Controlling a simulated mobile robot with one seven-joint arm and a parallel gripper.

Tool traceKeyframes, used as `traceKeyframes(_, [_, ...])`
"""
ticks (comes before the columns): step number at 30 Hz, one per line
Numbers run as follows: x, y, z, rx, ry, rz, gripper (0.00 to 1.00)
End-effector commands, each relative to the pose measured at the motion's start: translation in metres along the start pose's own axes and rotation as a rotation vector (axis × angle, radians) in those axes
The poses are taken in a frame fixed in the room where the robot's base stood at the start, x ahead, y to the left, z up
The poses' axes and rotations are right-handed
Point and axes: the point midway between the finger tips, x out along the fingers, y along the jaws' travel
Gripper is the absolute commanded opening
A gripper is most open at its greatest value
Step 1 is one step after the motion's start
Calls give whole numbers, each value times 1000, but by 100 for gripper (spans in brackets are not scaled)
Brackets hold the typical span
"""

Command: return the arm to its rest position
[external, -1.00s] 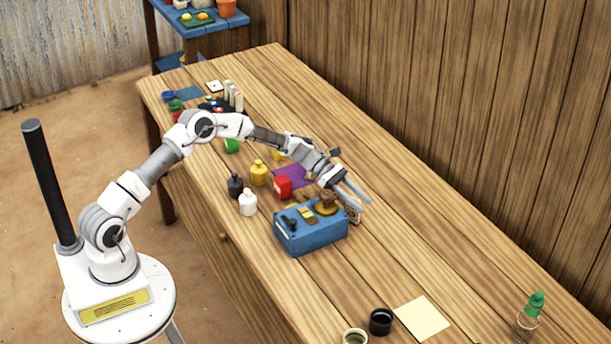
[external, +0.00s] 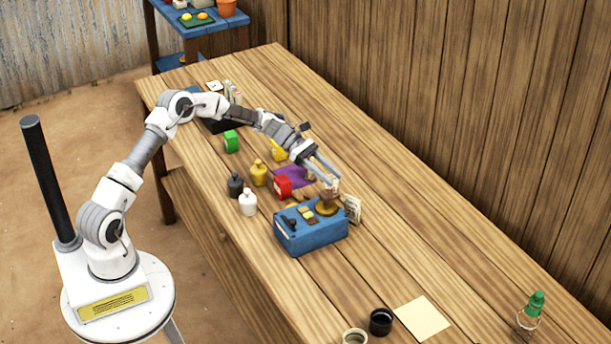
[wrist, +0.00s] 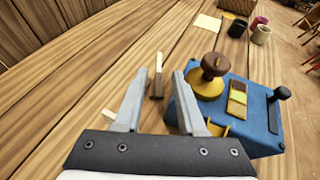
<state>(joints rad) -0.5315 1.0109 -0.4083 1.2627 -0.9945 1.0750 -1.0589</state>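My gripper (external: 330,173) is above the table, just up and behind the brass pan of the blue balance box (external: 310,238). In the wrist view my gripper (wrist: 158,88) has its two fingers apart with nothing held between them. A brown knobbed piece (wrist: 214,66) sits on the brass pan (wrist: 205,88) to the right of the fingers.
A red container (external: 283,187), yellow bottle (external: 259,173), dark bottle (external: 235,185) and white bottle (external: 248,203) stand left of the box.

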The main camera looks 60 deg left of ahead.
Motion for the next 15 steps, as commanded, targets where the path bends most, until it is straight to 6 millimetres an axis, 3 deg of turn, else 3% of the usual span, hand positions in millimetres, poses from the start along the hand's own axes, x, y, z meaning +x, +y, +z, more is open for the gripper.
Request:
traceKeyframes(5, [-2, -14, 20, 83, 52, -24, 39])
traceKeyframes(15, [-23, -89, 85, 482, 300, -151, 39])
